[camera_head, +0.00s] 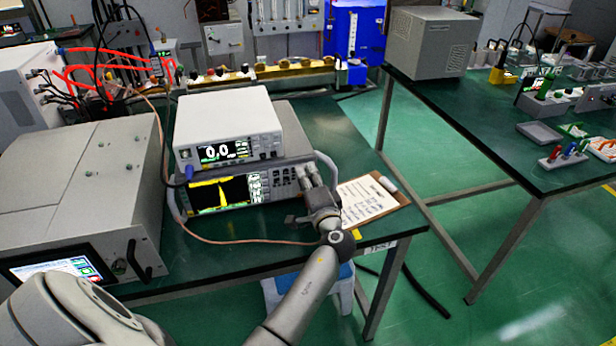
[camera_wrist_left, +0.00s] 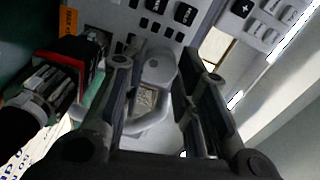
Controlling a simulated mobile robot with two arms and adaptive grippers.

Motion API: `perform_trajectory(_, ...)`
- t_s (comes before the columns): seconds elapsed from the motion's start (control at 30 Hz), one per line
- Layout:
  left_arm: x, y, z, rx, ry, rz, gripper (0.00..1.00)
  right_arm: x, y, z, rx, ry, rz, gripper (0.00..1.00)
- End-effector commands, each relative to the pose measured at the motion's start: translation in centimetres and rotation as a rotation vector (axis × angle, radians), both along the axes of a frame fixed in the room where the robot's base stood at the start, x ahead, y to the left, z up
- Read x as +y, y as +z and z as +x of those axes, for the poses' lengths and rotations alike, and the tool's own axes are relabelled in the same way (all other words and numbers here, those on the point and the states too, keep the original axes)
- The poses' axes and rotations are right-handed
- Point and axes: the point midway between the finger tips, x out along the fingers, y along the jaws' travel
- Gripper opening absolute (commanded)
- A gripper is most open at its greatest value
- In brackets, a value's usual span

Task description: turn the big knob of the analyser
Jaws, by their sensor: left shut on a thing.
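The analyser (camera_head: 225,193) is the lower instrument of a stack of two, with a yellow trace on its dark screen (camera_head: 222,191). My left gripper (camera_head: 303,176) is at the right end of its front panel and covers that part in the head view. In the left wrist view the big knob (camera_wrist_left: 158,72), light grey and round, lies between the two fingers of my left gripper (camera_wrist_left: 155,68). The gripper is shut on the knob. My right gripper is not in view.
A white meter (camera_head: 228,130) reading 0.0 sits on the analyser. A clipboard (camera_head: 368,202) lies right of my left gripper. A copper-coloured cable (camera_head: 235,241) runs in front of the analyser. A dark connector with a red band (camera_wrist_left: 75,65) is close left of the fingers.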

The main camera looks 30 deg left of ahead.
Motion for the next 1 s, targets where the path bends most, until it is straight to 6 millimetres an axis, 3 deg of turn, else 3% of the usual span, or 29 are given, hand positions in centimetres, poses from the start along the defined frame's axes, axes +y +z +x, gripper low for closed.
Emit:
perform_trajectory(0.47,-0.07,0.11,0.08,0.012,-0.003,0.014,0.04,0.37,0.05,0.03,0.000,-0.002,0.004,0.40)
perform_trajectory(0.5,-0.07,0.11,0.08,0.011,-0.003,0.013,0.30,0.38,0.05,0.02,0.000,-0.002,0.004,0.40)
perform_trajectory(0.67,-0.06,0.09,0.07,0.011,-0.002,0.013,0.50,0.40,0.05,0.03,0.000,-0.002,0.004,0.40)
perform_trajectory(1.0,-0.18,0.00,-0.10,0.013,-0.001,0.011,0.51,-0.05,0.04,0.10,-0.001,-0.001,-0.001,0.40)
